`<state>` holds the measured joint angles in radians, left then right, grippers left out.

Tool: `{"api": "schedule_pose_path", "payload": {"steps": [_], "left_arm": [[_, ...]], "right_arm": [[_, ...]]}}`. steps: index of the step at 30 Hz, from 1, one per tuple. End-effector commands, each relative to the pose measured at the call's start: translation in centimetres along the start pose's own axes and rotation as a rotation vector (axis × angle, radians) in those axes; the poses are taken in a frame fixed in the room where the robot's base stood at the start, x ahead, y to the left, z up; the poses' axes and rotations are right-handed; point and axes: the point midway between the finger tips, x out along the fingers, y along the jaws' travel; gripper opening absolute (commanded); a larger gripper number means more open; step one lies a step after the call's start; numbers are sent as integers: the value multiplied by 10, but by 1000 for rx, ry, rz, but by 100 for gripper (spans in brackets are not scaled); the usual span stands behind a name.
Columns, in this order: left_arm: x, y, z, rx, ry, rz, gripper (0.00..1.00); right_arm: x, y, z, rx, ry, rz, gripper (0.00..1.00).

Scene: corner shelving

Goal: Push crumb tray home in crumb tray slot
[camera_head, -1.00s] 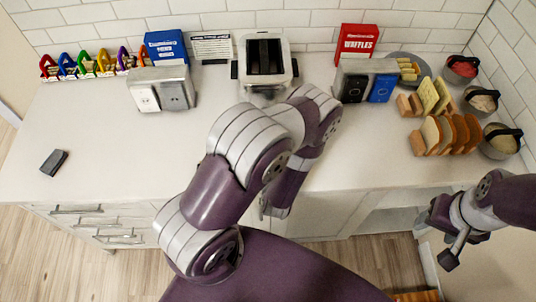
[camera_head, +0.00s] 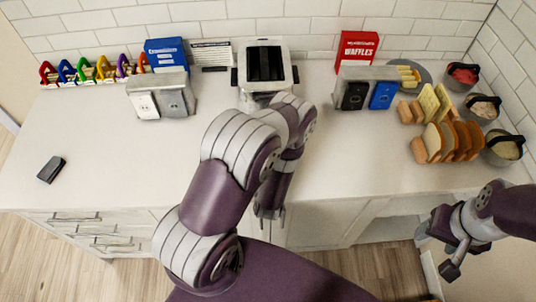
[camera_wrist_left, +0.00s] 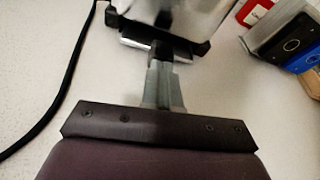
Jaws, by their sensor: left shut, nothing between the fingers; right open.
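The toaster (camera_head: 265,66) stands at the back wall with two dark slots on top. In the left wrist view its shiny front (camera_wrist_left: 178,15) is at the top. A flat metal piece with a dark edge, apparently the crumb tray (camera_wrist_left: 132,38), sticks out low at this front. My left gripper (camera_wrist_left: 161,66) is shut and empty, its fingertips at the dark middle of that edge. I cannot tell whether they touch it. In the head view my arm hides the tray and these fingertips. My right gripper (camera_head: 438,246) is open and empty, low at the right, off the counter.
A grey two-switch box (camera_head: 162,96) stands left of the toaster, another (camera_head: 367,88) right of it. A red waffle box (camera_head: 357,48) and bread slices (camera_head: 452,138) are on the right. A black cord (camera_wrist_left: 62,105) runs left of my left gripper. The left counter is mostly clear.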

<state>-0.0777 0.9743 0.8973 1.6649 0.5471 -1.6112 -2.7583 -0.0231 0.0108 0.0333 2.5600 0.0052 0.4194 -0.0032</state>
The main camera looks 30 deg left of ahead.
Motion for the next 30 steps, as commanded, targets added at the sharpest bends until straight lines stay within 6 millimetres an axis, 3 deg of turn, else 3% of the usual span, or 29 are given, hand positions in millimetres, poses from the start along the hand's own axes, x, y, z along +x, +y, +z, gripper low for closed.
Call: {"api": "schedule_pose_path", "payload": {"steps": [30], "left_arm": [[16, 0, 5, -1, 0, 0, 0]], "right_arm": [[3, 0, 0, 0, 0, 0, 59]]}}
